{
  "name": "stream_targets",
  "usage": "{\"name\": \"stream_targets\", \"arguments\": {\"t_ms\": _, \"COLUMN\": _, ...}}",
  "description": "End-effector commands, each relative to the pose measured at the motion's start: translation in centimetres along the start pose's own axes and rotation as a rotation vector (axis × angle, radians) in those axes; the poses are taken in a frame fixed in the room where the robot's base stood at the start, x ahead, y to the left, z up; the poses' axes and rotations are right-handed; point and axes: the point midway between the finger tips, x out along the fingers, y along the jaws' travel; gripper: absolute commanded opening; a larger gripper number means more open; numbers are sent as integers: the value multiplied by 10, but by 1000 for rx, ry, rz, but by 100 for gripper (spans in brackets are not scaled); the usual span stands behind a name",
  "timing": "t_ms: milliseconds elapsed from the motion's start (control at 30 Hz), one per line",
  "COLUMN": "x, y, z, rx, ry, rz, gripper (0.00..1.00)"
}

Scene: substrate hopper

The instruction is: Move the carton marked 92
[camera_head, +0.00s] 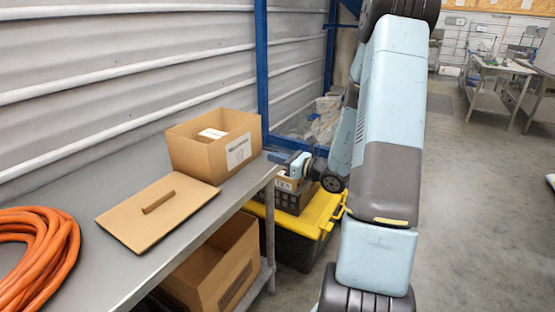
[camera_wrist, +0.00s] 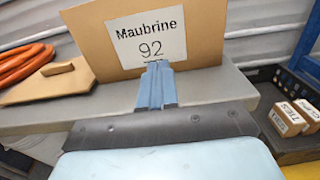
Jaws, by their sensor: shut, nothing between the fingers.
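The open brown carton (camera_head: 205,159) stands upright on the grey bench, with a white item (camera_head: 212,133) showing inside. In the wrist view the carton (camera_wrist: 90,40) carries a white label reading "Maubrine 92". A flat brown lid (camera_head: 157,212) with a bar handle lies on the bench beside it, and it also shows in the wrist view (camera_wrist: 45,85). My gripper (camera_wrist: 157,66) is shut and empty, in front of the labelled face just below the label. I cannot tell whether the tips touch the carton.
A coil of orange hose (camera_head: 38,255) lies at the bench's left. Another open carton (camera_head: 215,270) sits on the shelf below. Right of the bench, a black crate (camera_wrist: 268,98) holding small labelled boxes (camera_wrist: 287,119) rests on a yellow-lidded black tote (camera_head: 318,222). Floor at right is clear.

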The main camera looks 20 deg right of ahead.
Motion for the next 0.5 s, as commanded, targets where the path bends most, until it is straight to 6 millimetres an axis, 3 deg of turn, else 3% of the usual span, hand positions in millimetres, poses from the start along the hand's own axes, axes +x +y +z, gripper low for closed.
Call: {"name": "stream_targets", "arguments": {"t_ms": 500, "x": 87, "y": 0, "z": 0, "rx": -1, "ry": -1, "rz": 2, "gripper": 0}}
